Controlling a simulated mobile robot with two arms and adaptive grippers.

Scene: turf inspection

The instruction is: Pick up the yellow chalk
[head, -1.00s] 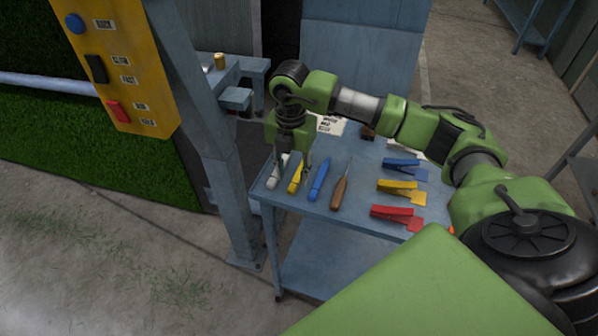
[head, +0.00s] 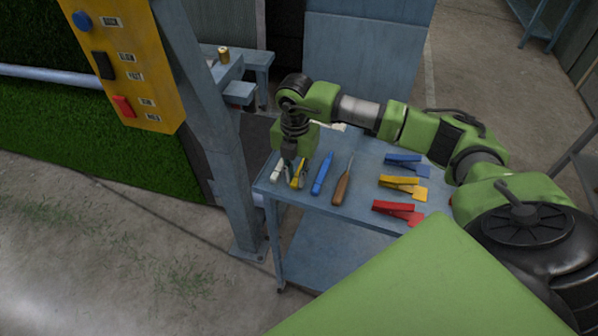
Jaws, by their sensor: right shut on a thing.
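The yellow chalk (head: 298,179) is at the left end of the blue cart top, between a white chalk (head: 277,175) and a blue chalk (head: 322,174). My right gripper (head: 296,172) points down over it and is shut on the yellow chalk. The gripper body hides the chalk's far part. I cannot tell whether the chalk touches the cart top or is just above it. My left gripper is not in view.
A brown-handled tool (head: 343,186) lies right of the blue chalk. Blue (head: 404,159), yellow (head: 399,182) and red (head: 393,207) clamps lie further right on the cart (head: 330,204). A blue post (head: 226,150) stands close on the left.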

